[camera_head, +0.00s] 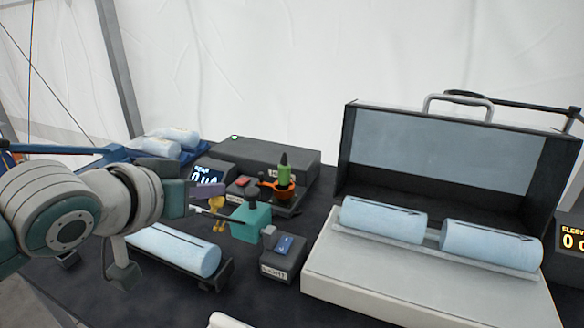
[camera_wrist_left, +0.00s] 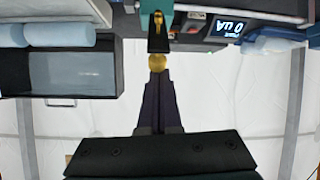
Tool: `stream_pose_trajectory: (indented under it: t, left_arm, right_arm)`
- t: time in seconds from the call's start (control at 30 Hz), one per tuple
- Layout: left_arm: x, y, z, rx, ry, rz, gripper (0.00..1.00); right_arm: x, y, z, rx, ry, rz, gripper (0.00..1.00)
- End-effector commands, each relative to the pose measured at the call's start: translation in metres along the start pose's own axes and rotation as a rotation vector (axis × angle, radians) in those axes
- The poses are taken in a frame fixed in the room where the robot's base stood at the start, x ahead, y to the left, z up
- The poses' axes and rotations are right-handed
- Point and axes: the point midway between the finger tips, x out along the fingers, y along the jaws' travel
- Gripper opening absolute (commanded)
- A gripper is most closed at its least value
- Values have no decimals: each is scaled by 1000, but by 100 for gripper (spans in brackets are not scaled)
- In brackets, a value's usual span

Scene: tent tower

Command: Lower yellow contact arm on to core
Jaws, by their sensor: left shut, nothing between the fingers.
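The yellow contact arm (camera_head: 218,213) stands beside a teal block (camera_head: 250,222) on the dark table. In the left wrist view its round yellow knob (camera_wrist_left: 157,62) is just beyond the fingertips, with a yellow part further on against a dark holder. My left gripper (camera_head: 220,191) reaches in from the left, and its purple fingers are shut with nothing between them. In the wrist view the closed fingertips (camera_wrist_left: 157,78) are at the knob; whether they touch it I cannot tell. I cannot tell for sure which part is the core. My right gripper is not in view.
A blue cylinder (camera_head: 178,250) lies on a dark cradle in front. An orange cup with a green-topped item (camera_head: 284,178) and a lit meter (camera_head: 208,177) stand behind. An open case (camera_head: 420,285) with two blue cylinders is at right. A small switch box (camera_head: 283,262) stands between.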

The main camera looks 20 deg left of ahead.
Motion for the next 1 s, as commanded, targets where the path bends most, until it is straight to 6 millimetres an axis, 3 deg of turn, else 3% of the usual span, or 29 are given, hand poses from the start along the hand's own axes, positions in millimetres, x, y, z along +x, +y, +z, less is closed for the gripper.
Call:
stream_pose_trajectory:
  t: [0.03,0.2,0.5,0.77,1.0]
  left_arm:
    - [1,-1,14,-6,36,5,0]
    - [-4,-4,31,-14,193,26,0]
    - [-10,-7,49,-12,266,37,0]
    - [-9,-10,68,-30,545,74,0]
    - [-14,-9,58,-27,549,77,0]
  right_arm:
    - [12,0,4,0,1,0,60]
    - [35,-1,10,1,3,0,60]
    - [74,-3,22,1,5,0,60]
    - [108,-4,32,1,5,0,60]
    - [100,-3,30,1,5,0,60]
